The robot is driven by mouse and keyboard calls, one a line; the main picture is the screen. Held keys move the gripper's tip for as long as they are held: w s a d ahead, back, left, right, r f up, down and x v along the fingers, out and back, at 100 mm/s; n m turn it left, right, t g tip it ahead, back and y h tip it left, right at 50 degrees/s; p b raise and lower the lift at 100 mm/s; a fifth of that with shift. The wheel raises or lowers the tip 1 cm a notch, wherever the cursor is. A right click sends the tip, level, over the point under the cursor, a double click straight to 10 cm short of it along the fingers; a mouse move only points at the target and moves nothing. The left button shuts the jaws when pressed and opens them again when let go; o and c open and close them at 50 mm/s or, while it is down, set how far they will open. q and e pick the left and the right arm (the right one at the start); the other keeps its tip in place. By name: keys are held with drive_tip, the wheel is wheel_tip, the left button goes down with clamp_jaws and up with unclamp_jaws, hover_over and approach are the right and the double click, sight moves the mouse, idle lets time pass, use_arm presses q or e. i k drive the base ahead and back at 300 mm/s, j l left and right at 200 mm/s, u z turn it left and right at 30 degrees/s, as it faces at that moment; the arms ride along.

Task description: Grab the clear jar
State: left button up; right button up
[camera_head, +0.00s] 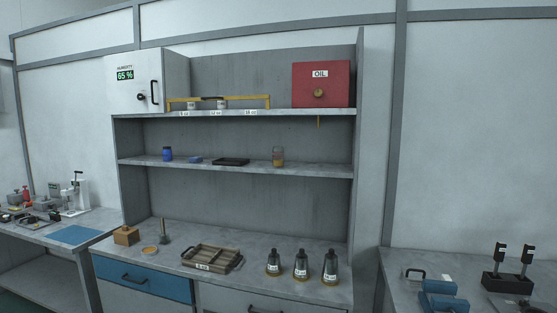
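A small clear jar (278,158) with an amber-brown lower part stands upright on the right half of the middle shelf (310,169). It is small in the picture, so I cannot tell whether the amber part is contents or a base. Neither of my grippers is in view, and nothing touches the jar.
On that shelf are a dark tray (231,162), a blue flat item (196,160) and a blue jar (167,155). Below, the counter holds a wooden tray (211,258) and three dark conical bottles (301,266). A red OIL box (321,84) sits above.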

sight(277, 151)
drive_tip(key=i+j, duration=0.65)
drive_tip(key=j, duration=0.15)
drive_tip(key=i+j, duration=0.7)
drive_tip(key=j+u, duration=0.05)
drive_tip(key=j, duration=0.05)
